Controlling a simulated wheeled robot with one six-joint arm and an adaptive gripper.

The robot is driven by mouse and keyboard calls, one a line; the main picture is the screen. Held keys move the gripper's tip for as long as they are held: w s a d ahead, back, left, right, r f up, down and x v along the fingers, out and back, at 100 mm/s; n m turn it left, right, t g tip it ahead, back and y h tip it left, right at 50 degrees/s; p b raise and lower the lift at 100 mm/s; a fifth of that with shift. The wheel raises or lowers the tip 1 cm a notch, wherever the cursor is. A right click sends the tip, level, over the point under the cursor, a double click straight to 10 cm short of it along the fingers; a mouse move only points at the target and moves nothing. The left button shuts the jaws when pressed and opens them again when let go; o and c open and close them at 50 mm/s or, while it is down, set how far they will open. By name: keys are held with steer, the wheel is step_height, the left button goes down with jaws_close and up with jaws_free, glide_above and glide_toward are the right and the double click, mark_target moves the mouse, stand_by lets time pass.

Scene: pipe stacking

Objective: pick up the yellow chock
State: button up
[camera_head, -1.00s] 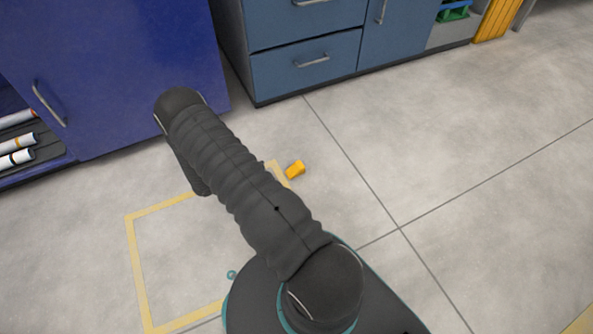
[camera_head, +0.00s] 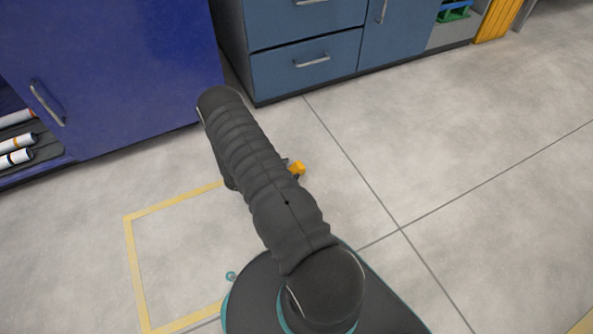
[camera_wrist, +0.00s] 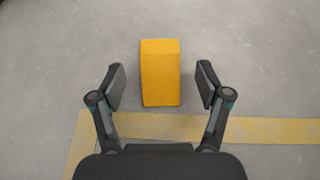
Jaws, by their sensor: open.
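The yellow chock (camera_head: 298,168) lies on the grey floor just beyond the corner of the taped square, partly hidden by my arm in the head view. In the wrist view the chock (camera_wrist: 160,75) is a yellow-orange block, upright in the picture. My gripper (camera_wrist: 160,82) is open, with one finger on each side of the chock and a visible gap between each finger and the block. In the head view my gripper is mostly hidden behind my arm.
A yellow tape outline (camera_head: 135,260) marks a square on the floor. A blue cabinet (camera_head: 120,70) with pipes (camera_head: 15,142) on its shelf stands at the left, and a blue-grey drawer unit (camera_head: 305,65) at the back. The floor at the right is clear.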

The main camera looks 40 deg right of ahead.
mark_target(296, 167)
steer(key=shift+x, duration=1.2)
steer(key=c, duration=1.3)
steer(key=shift+r, duration=0.1)
